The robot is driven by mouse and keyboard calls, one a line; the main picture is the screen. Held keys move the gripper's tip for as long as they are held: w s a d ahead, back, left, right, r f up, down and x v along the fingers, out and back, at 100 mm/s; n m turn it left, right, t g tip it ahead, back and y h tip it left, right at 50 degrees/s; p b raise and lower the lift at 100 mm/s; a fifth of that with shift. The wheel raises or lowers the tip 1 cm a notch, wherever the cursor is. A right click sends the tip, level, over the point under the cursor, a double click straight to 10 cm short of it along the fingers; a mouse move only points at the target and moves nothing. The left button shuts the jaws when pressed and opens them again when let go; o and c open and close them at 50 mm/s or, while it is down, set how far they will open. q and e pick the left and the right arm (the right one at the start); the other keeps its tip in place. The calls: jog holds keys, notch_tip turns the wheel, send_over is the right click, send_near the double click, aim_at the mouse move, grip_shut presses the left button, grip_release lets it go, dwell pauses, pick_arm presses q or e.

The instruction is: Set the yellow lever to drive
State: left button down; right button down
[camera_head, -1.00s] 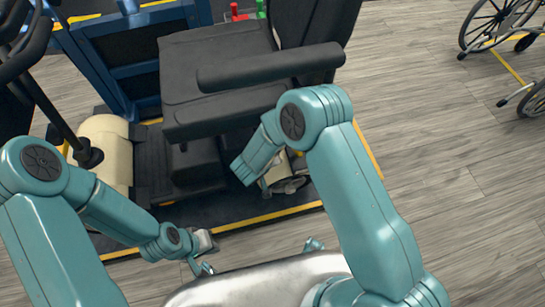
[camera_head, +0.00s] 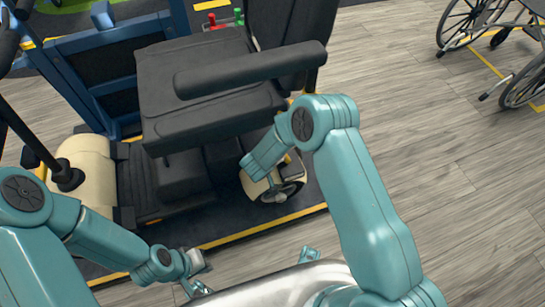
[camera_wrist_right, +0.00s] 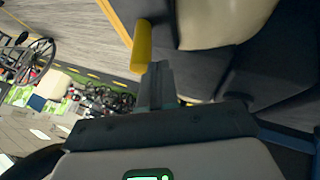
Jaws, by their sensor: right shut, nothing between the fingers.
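The yellow lever (camera_wrist_right: 142,45) shows in the right wrist view as a short rounded bar beside the cream and dark body of the scooter (camera_wrist_right: 222,20). My right gripper (camera_wrist_right: 158,80) is shut and empty, with its fingertips close beside the lever's lower end. I cannot tell whether they touch. In the head view the scooter (camera_head: 205,85) has a black seat, and my right forearm reaches down to its rear side, hiding the right gripper. A small yellow bit shows there, possibly the lever. My left gripper (camera_head: 200,270) hangs low in front of the scooter, its fingers unclear.
The seat's armrest (camera_head: 250,70) juts out above my right forearm. A blue frame (camera_head: 105,75) stands behind the scooter. Wheelchairs (camera_head: 475,25) stand at the upper right. The wooden floor (camera_head: 420,150) to the right is clear.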

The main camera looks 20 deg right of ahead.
jog(key=shift+d+r+y+p, duration=0.25)
jog(key=shift+d+y+p, duration=0.05)
jog(key=shift+y+p, duration=0.1)
jog(key=shift+d+r, duration=0.1)
jog(key=shift+d, duration=0.1)
jog(key=d+r+m+y+p, duration=0.1)
jog(key=d+y+p, duration=0.1)
jog(key=d+y, duration=0.2)
jog(key=shift+d+r+m, duration=0.15)
jog(key=shift+d+m, duration=0.15)
jog(key=shift+d, duration=0.9)
jog(key=shift+w+d, duration=0.15)
jog(key=shift+d, duration=0.1)
